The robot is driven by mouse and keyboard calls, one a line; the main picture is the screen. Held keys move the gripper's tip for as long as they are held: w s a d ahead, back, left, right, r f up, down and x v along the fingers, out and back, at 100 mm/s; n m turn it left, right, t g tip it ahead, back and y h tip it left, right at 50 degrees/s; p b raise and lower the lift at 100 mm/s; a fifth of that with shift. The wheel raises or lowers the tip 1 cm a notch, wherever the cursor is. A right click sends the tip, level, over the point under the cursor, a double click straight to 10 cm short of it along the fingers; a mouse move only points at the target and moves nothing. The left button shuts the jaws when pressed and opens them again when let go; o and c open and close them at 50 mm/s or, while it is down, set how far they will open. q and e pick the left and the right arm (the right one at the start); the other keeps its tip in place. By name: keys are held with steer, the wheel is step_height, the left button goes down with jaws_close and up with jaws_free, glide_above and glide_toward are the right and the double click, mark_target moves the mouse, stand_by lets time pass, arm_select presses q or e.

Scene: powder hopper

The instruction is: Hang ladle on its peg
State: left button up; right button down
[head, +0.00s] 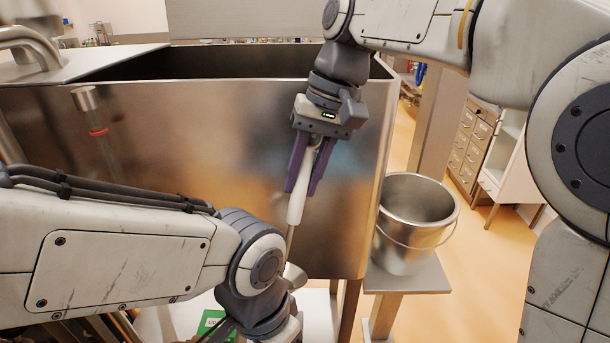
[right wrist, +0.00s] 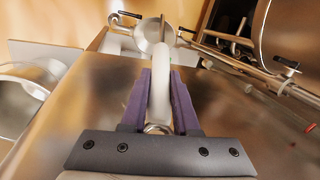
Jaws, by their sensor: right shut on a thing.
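The ladle has a thick white handle (head: 297,201) and a thin metal stem below it. My right gripper (head: 303,178), with purple fingers, is shut on the handle in front of the steel hopper wall. The handle also shows between the fingers in the right wrist view (right wrist: 160,92). The ladle's lower end is partly hidden behind my left arm in the head view. A metal bar with a red ring (head: 98,132), perhaps the peg, shows at the left of the hopper's front; I cannot tell for sure. My left arm's wrist shows at the bottom, its fingers out of view.
The steel hopper (head: 220,130) fills the middle, open at the top. A steel bucket (head: 416,222) stands on a small shelf (head: 430,276) to its right. Metal rods with black handles (right wrist: 284,72) show in the right wrist view. Open floor lies on the right.

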steer(key=c, duration=0.6)
jaws_free()
